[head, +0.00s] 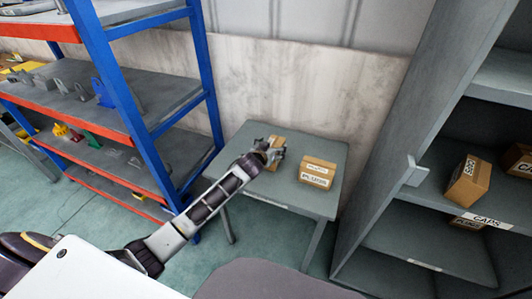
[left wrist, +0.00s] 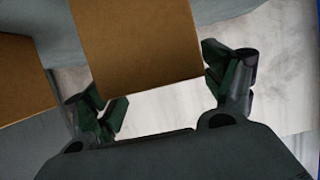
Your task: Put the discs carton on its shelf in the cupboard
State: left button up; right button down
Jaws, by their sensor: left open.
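A brown carton (head: 276,141) stands on the grey table, partly covered by my left gripper (head: 268,153); no label on it can be read, so I cannot tell whether it is the discs carton. In the left wrist view this carton (left wrist: 135,45) reaches between the spread fingers of my left gripper (left wrist: 165,90). The fingers are open, one on each side of its near end; contact cannot be told. The grey cupboard (head: 390,135) stands open at the right, with a shelf edge labelled CAPS (head: 487,219). My right gripper is not in view.
A second carton (head: 317,173), labelled PLUGS, stands close by on the table (head: 263,188). Cupboard shelves hold a tilted carton (head: 468,183), another at the right edge (head: 519,162) and one lower down. The lower shelf (head: 410,243) has bare room. A blue-and-orange rack (head: 120,85) stands left.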

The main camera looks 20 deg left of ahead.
pick_arm(q)
jog(key=shift+v, duration=1.55)
jog(key=p+v, duration=0.1)
jog(key=v, duration=0.7)
jog(key=shift+s+r, duration=0.15)
jog(key=shift+s, duration=0.2)
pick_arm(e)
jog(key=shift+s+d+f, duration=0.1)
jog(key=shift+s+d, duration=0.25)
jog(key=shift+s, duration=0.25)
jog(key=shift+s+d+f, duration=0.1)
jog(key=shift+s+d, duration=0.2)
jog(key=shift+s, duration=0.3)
pick_arm(q)
jog(key=shift+o, duration=0.3)
